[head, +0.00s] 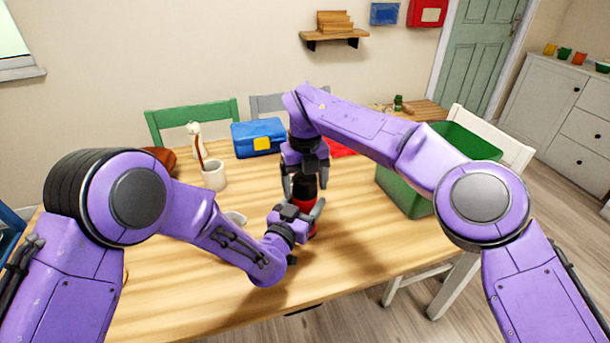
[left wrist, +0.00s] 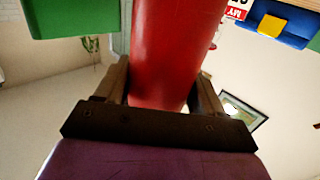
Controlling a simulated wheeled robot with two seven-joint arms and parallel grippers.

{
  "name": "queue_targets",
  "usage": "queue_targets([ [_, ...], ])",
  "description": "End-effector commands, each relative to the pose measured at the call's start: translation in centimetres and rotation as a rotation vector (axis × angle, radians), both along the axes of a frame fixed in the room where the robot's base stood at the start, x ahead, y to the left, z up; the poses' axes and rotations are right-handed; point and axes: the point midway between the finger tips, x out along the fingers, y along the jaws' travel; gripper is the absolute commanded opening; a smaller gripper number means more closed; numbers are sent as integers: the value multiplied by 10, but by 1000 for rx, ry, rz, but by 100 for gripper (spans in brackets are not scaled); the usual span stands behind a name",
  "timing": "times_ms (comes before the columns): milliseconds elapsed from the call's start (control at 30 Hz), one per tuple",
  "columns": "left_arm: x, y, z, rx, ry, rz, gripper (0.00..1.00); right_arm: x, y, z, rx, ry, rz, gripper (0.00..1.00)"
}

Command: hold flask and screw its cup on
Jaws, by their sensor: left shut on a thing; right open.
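The red flask (head: 304,205) stands upright on the wooden table, with a dark part at its top (head: 304,187). My left gripper (head: 298,216) is shut on the flask's red body from the front left. In the left wrist view the red flask (left wrist: 175,50) fills the space between the fingers of my left gripper (left wrist: 160,92). My right gripper (head: 305,180) points down over the flask, open, with its fingers on either side of the dark top. I cannot tell whether this dark part is the cup, or whether the right fingers touch it.
A blue lunch box (head: 257,139) and a white mug (head: 214,176) stand behind and left. A green bin (head: 405,195) is to the right. The table's front left is largely clear.

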Motion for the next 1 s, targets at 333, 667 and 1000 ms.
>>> queue_targets([
  [333,0,0,0,0,0,0,0,0,0,0,0,0,0,28],
  [667,0,0,0,0,0,0,0,0,0,0,0,0,0,93],
  [1000,0,0,0,0,0,0,0,0,0,9,-1,-1,0,93],
])
